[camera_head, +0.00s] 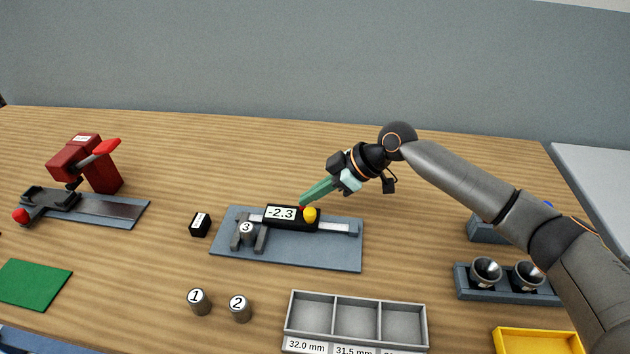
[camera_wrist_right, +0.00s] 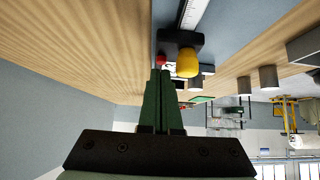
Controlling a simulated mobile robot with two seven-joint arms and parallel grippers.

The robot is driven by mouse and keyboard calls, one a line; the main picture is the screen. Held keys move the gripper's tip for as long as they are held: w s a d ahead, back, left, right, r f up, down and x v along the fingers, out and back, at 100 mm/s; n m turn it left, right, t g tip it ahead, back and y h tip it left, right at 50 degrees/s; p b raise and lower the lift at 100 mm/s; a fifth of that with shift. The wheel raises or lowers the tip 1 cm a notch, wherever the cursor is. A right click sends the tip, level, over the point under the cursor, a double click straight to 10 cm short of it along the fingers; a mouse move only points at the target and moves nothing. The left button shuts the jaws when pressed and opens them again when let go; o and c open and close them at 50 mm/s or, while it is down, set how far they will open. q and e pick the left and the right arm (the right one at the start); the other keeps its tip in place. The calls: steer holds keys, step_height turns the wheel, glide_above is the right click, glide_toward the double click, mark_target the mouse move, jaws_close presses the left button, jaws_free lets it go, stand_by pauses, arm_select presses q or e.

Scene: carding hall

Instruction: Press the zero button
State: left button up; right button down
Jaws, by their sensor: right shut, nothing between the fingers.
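A caliper (camera_head: 335,226) lies on a blue-grey plate (camera_head: 300,258); its display (camera_head: 281,212) reads -2.3. A small red button, mostly hidden by my fingertips in the head view, shows in the right wrist view (camera_wrist_right: 161,58). A yellow knob (camera_head: 310,214) is just right of it and also shows in the right wrist view (camera_wrist_right: 187,63). A metal cylinder marked 3 (camera_head: 247,233) stands between the caliper jaws. My right gripper (camera_head: 303,203) is shut and empty, its fingertips at the red button; I cannot tell whether they touch it. My left gripper is out of view.
Cylinders 1 (camera_head: 199,301) and 2 (camera_head: 239,308) stand in front of the caliper plate. A grey three-compartment tray (camera_head: 427,322) is at the front. A red press (camera_head: 86,164) is at left, a small black block (camera_head: 200,225) beside the plate. Two cups (camera_head: 486,270) stand at right.

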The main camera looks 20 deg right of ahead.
steer(key=shift+f, duration=0.3)
